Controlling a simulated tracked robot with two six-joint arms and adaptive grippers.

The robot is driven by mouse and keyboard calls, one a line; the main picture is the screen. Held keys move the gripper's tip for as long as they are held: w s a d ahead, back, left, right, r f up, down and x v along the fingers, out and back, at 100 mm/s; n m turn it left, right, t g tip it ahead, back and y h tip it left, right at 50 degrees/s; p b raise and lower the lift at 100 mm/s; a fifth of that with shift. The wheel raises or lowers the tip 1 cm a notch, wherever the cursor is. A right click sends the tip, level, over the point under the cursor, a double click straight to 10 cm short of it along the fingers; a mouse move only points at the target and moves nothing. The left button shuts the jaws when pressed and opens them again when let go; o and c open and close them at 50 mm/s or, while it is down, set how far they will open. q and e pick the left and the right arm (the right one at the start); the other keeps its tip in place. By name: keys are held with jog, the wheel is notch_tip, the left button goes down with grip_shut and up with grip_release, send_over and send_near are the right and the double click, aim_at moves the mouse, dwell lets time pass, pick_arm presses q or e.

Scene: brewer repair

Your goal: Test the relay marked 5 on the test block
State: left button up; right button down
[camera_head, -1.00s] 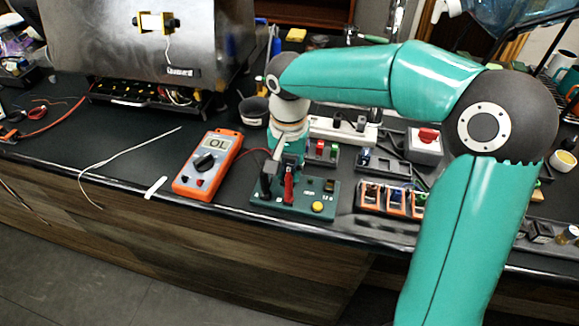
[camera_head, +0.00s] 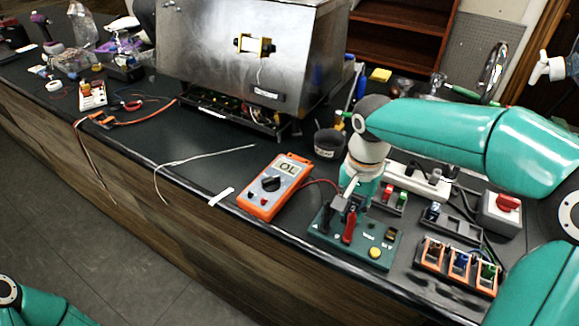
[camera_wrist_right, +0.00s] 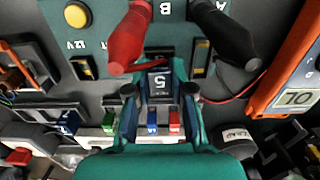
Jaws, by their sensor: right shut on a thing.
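The dark relay marked 5 (camera_wrist_right: 159,84) is between the fingers of my right gripper (camera_wrist_right: 159,92), which is shut on it. The relay is at the near edge of the green test block (camera_head: 340,239); I cannot tell whether it is seated in it. The red probe (camera_wrist_right: 130,38) and black probe (camera_wrist_right: 226,36) stand on the block, beside its letters B and A. The block has a yellow button (camera_head: 375,252). The orange multimeter (camera_head: 275,187) left of the block reads OL. Only part of my left arm shows at the lower left; its gripper is out of view.
The steel brewer (camera_head: 245,50) stands behind the multimeter. Orange holders (camera_head: 431,254) with coloured parts and a grey box with a red switch (camera_head: 502,211) are to the right. A pale cable (camera_head: 205,153) lies on the bench.

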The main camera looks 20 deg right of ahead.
jog(key=shift+r, duration=0.1)
dwell(0.4)
jog(key=shift+r+p, duration=2.1)
jog(key=shift+r, duration=0.3)
